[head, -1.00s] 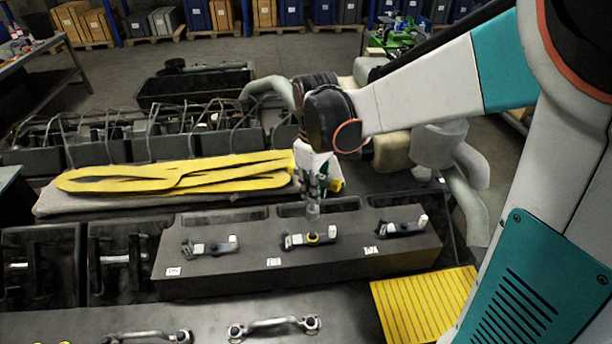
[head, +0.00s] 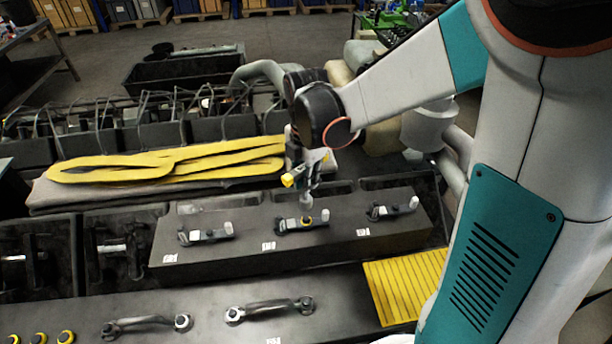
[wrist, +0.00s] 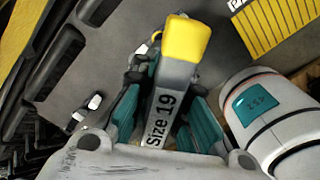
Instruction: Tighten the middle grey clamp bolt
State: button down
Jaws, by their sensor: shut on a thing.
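My gripper (head: 311,168) is shut on a grey tool marked "Size 19" with a yellow end (head: 288,180). The wrist view shows the tool's label (wrist: 162,118) between my teal fingers (wrist: 165,105), with the yellow end (wrist: 185,40) pointing away. The tool's lower tip (head: 306,202) points down at the middle clamp (head: 290,225), over its bolt with a yellow ring (head: 307,220). I cannot tell whether the tip is seated on the bolt. The bolt is not visible in the wrist view.
The left clamp (head: 206,234) and right clamp (head: 393,208) sit on the same dark block (head: 330,240). Yellow gaskets (head: 165,165) lie behind it. Handles (head: 268,308) are on the surface in front, and a yellow ribbed mat (head: 405,285) lies at right.

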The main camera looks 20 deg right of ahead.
aim_at(306, 198)
jog(key=shift+f+n+b, duration=0.2)
jog(key=shift+n+b, duration=0.2)
jog(key=shift+n, duration=0.3)
jog(key=n, duration=0.1)
jog(key=n+b, duration=0.1)
jog(key=n, duration=0.1)
jog(key=shift+f+n, duration=0.25)
jog(key=shift+n, duration=0.05)
jog(key=n, duration=0.2)
jog(key=n+b, duration=0.1)
jog(key=n, duration=0.1)
jog(key=n+b, duration=0.1)
jog(key=n, duration=0.1)
jog(key=shift+f, duration=0.4)
notch_tip(306, 198, down, 3)
jog(key=shift+b, duration=1.25)
jog(key=shift+f, duration=0.1)
